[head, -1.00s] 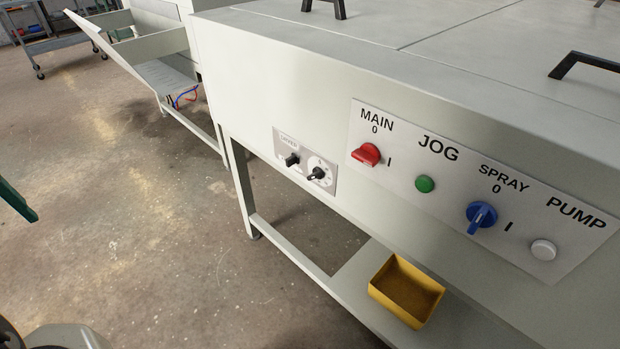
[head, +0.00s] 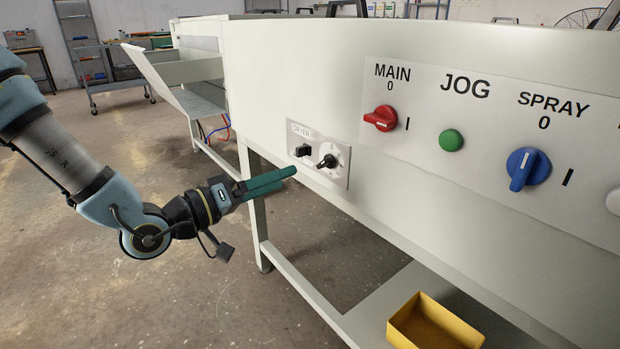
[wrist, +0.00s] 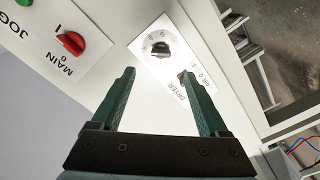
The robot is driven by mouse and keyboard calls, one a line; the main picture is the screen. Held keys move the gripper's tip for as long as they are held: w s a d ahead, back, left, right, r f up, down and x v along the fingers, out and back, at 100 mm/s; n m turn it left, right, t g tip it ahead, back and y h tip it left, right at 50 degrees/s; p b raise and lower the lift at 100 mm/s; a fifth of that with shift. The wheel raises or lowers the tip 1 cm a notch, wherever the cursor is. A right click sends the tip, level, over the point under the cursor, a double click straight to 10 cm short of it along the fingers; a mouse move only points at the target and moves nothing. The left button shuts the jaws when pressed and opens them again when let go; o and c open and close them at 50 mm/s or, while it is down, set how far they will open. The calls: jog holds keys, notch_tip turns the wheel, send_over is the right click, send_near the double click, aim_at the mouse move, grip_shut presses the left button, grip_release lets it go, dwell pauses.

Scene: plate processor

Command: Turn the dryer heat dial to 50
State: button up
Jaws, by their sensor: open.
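The dryer panel (head: 341,178) is a small pale plate on the machine's front, with two black knobs. The right knob (head: 328,161) has a marked scale around it and looks like the heat dial. The left knob (head: 303,151) is the smaller one. In the wrist view the dial (wrist: 161,50) lies beyond and between my fingertips, and the small knob is partly hidden by the right finger. My gripper (head: 292,176) has green fingers, is open and empty, and points at the panel from the left. It appears apart from the dial. The dial's exact reading is too small to tell.
To the right are the red MAIN switch (head: 381,118), green JOG button (head: 451,140) and blue SPRAY switch (head: 528,168). A yellow bin (head: 433,325) sits on the lower shelf.

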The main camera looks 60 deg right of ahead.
aim_at(320, 164)
jog(key=x, duration=1)
jog(key=shift+w, duration=0.1)
grip_shut()
dwell(0.3)
